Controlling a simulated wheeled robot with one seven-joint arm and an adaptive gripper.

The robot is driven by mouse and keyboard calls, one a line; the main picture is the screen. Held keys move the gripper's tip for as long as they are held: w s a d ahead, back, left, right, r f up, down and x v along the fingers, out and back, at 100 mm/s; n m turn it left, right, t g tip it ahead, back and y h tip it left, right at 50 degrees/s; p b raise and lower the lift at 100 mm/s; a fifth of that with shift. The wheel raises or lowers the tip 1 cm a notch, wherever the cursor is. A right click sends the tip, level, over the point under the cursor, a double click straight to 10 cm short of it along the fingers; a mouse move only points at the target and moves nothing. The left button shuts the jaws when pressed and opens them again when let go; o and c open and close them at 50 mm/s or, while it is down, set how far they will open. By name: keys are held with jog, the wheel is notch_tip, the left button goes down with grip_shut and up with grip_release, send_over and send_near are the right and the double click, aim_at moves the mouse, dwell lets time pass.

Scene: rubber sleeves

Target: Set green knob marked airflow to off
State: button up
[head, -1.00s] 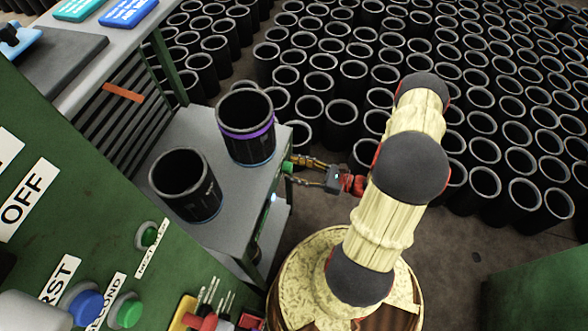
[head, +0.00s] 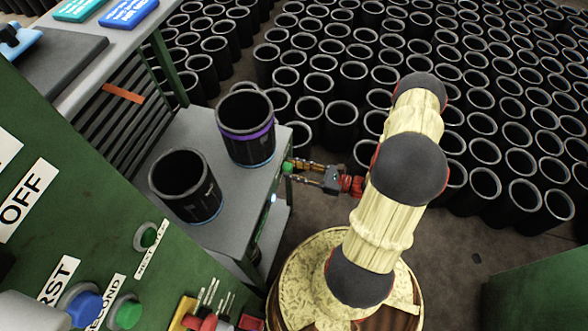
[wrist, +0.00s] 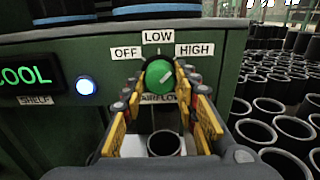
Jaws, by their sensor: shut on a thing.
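The green airflow knob (wrist: 158,74) is on the front of the green cabinet in the wrist view, with OFF (wrist: 126,53) at its left, LOW (wrist: 157,36) above and HIGH (wrist: 194,50) at its right. A pale line on the knob slants up to the right, on the HIGH side. The AIRFLOW label (wrist: 159,98) below is partly covered by the fingers. My gripper (wrist: 161,80) is shut on the knob, one yellow finger on each side. In the head view the knob (head: 287,168) is a small green spot on the bench edge, with my gripper (head: 293,168) at it.
Two black sleeves (head: 184,187) (head: 245,128) stand on the grey bench top (head: 215,228) above the knob. A COOL display (wrist: 30,76) and a lit button (wrist: 86,86) are left of it. Many black sleeves (head: 480,185) cover the floor behind. A green panel (head: 60,200) is at left.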

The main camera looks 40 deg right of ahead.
jog(key=shift+c, duration=1.2)
jog(key=shift+n, duration=0.3)
jog(key=shift+n+b, duration=1.85)
jog(key=shift+n, duration=6.75)
jog(key=o, duration=1.2)
jog(key=shift+c, duration=0.2)
